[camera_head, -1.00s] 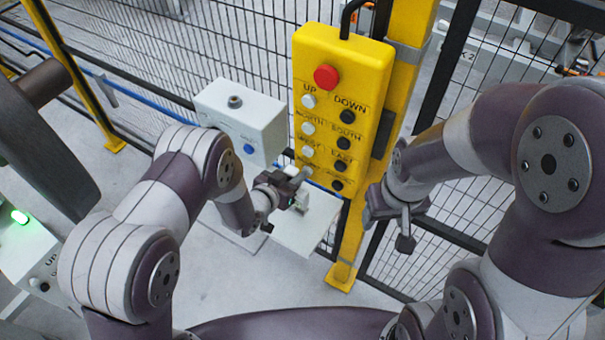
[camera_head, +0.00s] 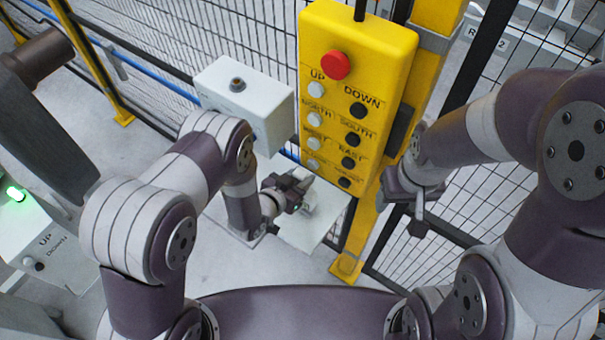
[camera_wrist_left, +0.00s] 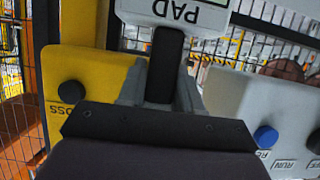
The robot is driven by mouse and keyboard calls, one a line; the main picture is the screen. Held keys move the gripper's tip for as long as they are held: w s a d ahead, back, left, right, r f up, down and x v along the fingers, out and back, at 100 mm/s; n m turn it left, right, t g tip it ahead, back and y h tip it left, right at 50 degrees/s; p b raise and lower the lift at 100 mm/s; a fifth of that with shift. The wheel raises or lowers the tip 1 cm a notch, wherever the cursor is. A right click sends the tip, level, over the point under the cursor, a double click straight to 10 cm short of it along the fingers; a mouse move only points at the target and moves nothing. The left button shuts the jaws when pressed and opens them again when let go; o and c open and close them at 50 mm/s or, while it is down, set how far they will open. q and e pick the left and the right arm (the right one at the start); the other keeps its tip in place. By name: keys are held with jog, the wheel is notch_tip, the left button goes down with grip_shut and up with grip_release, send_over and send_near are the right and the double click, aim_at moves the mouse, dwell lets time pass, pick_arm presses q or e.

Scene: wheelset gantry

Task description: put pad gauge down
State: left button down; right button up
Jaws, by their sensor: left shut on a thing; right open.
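My left gripper (camera_head: 304,184) is shut on the pad gauge (camera_wrist_left: 178,14). In the left wrist view the gauge is a white block with the black letters PAD upside down and a green edge, held at the fingertips; its far part is cut off by the frame. In the head view the gauge is small and mostly hidden by the gripper. The gripper is above a white shelf plate (camera_head: 318,236), left of the yellow pendant's lower end; I cannot tell whether the gauge touches the plate. My right gripper (camera_head: 418,208) is open and empty, right of the pendant.
The yellow pendant (camera_head: 348,90) with a red button hangs on a yellow post (camera_head: 352,245) close to both grippers. A white box (camera_head: 246,92) stands behind my left arm. Black mesh fence runs behind. A control box (camera_head: 38,250) with a green light is at left.

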pick_arm(q)
jog(key=shift+s+a+r, duration=0.15)
jog(key=shift+s+a, duration=0.15)
jog(key=shift+s, duration=0.5)
jog(key=c, duration=0.9)
grip_release()
jog(key=shift+f, duration=0.2)
jog(key=shift+c, duration=0.2)
jog(key=shift+o, duration=0.9)
jog(key=shift+w+d+f, duration=0.15)
jog(key=shift+w, duration=0.3)
pick_arm(e)
jog(key=shift+s+a, duration=0.15)
jog(key=shift+s, duration=0.25)
